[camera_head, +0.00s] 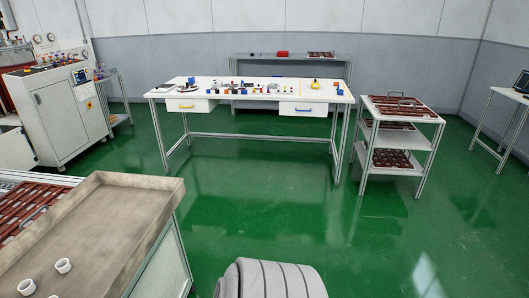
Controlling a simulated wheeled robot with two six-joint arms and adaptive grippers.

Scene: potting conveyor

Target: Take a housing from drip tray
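The drip tray (120,222) is a grey-beige shallow tray with raised walls. It stands at the lower left, and its left and near parts run out of the picture. Neither of my grippers shows. A grey rounded part at the bottom middle looks like part of my own body.
Dark red trays (30,205) lie behind the drip tray at the left. A white workbench (250,92) with small parts stands across the room. A shelved cart (398,112) stands at its right, and a white machine (62,112) at the far left. Green floor (270,200) between is clear.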

